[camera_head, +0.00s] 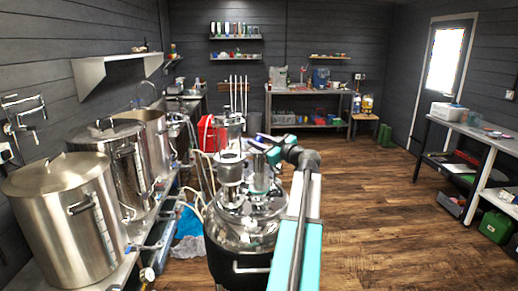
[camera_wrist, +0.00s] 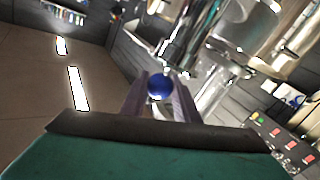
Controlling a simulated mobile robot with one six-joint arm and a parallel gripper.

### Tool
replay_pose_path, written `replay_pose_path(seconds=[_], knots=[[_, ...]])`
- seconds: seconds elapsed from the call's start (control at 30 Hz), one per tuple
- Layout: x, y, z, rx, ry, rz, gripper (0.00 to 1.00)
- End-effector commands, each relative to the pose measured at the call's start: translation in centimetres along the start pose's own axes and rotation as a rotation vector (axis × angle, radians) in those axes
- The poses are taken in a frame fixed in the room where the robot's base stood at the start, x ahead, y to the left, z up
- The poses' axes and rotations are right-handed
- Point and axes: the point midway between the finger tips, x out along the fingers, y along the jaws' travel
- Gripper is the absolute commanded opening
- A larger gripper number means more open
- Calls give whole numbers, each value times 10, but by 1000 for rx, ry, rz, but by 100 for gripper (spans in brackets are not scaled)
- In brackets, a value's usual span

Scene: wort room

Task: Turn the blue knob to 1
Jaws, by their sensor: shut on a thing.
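The blue knob (camera_wrist: 159,87) is a small round ball in the wrist view, at the middle of the picture. My gripper (camera_wrist: 161,92) has one dark finger on each side of it and is shut on it. The knob's pointer and any number marks around it cannot be made out. In the head view my arm reaches forward over the steel vessel (camera_head: 243,215), and the knob cannot be picked out there.
Steel pipes (camera_wrist: 205,45) stand close beyond the fingers. A panel with red and green lights (camera_wrist: 290,145) is at the lower right of the wrist view. Large steel kettles (camera_head: 62,215) line the left. The wooden floor (camera_head: 370,220) at right is clear.

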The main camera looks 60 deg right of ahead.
Motion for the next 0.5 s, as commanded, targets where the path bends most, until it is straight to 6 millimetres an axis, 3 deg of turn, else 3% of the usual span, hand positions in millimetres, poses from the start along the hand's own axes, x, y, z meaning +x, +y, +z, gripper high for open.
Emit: replay_pose_path(seconds=[0.03,0.5], knots=[[0,0,7,-1,4,-15,5],[0,0,6,-2,51,-162,5]])
